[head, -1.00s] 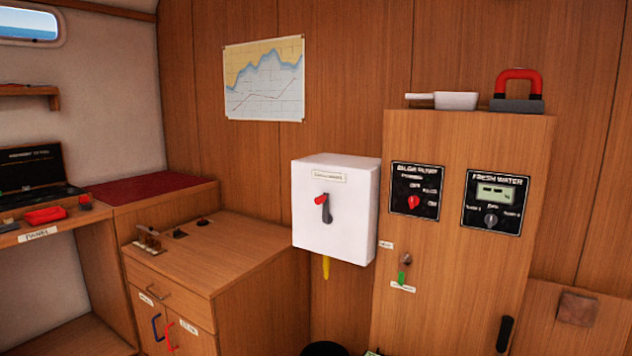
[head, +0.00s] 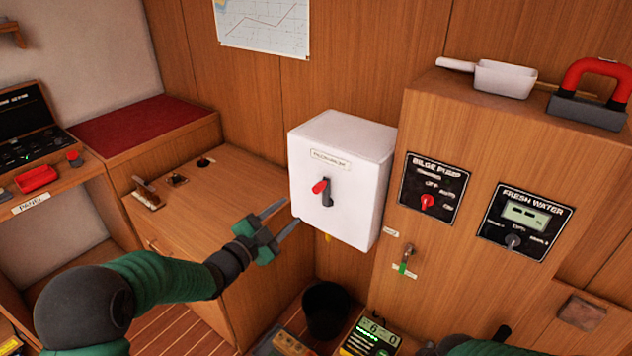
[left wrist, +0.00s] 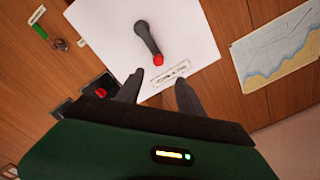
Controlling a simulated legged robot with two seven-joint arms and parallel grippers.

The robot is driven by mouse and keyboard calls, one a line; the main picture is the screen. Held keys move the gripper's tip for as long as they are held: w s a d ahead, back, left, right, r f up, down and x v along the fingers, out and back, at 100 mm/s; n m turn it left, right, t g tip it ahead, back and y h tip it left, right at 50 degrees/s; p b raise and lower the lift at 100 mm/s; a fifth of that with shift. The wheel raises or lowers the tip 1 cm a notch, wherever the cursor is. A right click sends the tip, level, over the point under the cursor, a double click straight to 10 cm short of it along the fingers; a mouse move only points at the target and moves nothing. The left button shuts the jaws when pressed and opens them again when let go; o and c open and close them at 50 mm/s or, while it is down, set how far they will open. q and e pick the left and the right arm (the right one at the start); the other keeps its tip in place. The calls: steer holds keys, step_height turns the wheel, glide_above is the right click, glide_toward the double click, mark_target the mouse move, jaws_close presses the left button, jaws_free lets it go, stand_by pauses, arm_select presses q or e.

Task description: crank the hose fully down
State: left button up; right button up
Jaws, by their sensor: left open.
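A white box (head: 342,180) with a label is fixed to the wooden wall. On its front is a dark crank (head: 328,196) with a red knob (head: 319,186) at its upper end. A small bit of yellow hose (head: 327,238) shows under the box, mostly hidden. My left gripper (head: 292,211) is open and empty, to the left of the box and lower than the knob. In the left wrist view, the red knob (left wrist: 158,60) shows beyond the open fingers (left wrist: 160,82), not between them.
A black bucket (head: 327,309) stands on the floor below the box. A cabinet with a bilge pump panel (head: 432,187) and a fresh water panel (head: 524,223) stands right of the box. A wooden counter (head: 205,215) lies behind my left arm.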

mark_target(316, 192)
arm_select(q)
steer(key=x, duration=1.3)
steer(key=shift+s+d+f+p, duration=0.15)
steer(key=shift+d+f+p, duration=0.1)
steer(key=shift+d+p, duration=0.05)
steer(key=shift+w, duration=0.35)
steer(key=shift+a, duration=0.15)
steer(key=c, duration=0.8)
jaws_close()
steer(key=shift+f, duration=0.15)
